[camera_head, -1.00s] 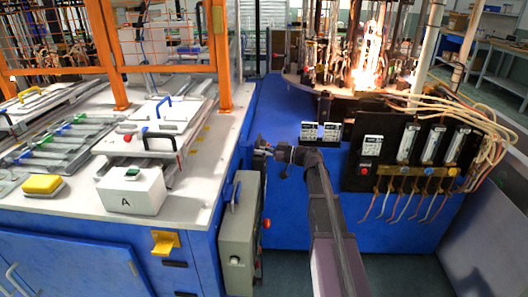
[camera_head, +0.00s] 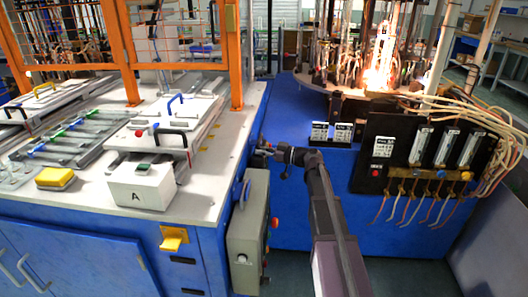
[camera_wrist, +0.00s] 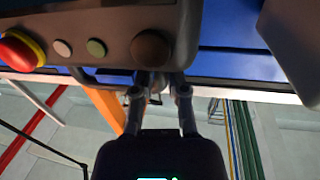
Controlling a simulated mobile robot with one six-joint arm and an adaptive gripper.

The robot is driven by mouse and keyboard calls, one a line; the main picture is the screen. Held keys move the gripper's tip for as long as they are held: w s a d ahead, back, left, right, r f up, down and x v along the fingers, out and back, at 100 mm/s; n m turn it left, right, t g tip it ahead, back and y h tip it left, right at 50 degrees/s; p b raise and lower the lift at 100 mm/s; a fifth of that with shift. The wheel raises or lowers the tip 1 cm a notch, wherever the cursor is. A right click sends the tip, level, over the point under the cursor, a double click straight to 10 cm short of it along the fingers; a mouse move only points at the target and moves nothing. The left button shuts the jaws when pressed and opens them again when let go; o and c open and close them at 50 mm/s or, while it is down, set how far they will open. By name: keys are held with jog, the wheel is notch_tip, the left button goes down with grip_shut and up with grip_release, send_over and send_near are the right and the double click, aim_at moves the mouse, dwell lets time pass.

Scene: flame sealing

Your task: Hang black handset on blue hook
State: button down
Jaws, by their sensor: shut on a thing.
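My gripper (camera_head: 262,150) is beside the right edge of the white worktop, above a grey control box. In the wrist view its two fingers (camera_wrist: 158,90) close on a dark bar. The bar seems to be the handle of the black handset (camera_wrist: 115,40), a dark housing with a red button on a yellow collar, a white button, a green button and a black knob. Whether this is the grey box in the head view is hard to tell. A blue hook-like piece (camera_head: 245,193) shows at the cabinet's right side, apart from my gripper.
The grey box (camera_head: 246,235) stands against the blue cabinet's side. A yellow hook (camera_head: 173,240) is on the cabinet front. The worktop (camera_head: 85,205) carries trays and a white box marked A (camera_head: 140,187). A black gauge panel (camera_head: 385,150) and flames (camera_head: 383,72) are at right.

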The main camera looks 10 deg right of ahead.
jog(key=shift+w+a+f, duration=0.1)
jog(key=shift+a+f, duration=0.15)
jog(key=shift+a, duration=0.05)
jog(key=shift+b, duration=0.3)
dwell(0.5)
jog(key=c, duration=0.6)
grip_release()
jog(key=shift+f, duration=0.1)
jog(key=v, duration=1.2)
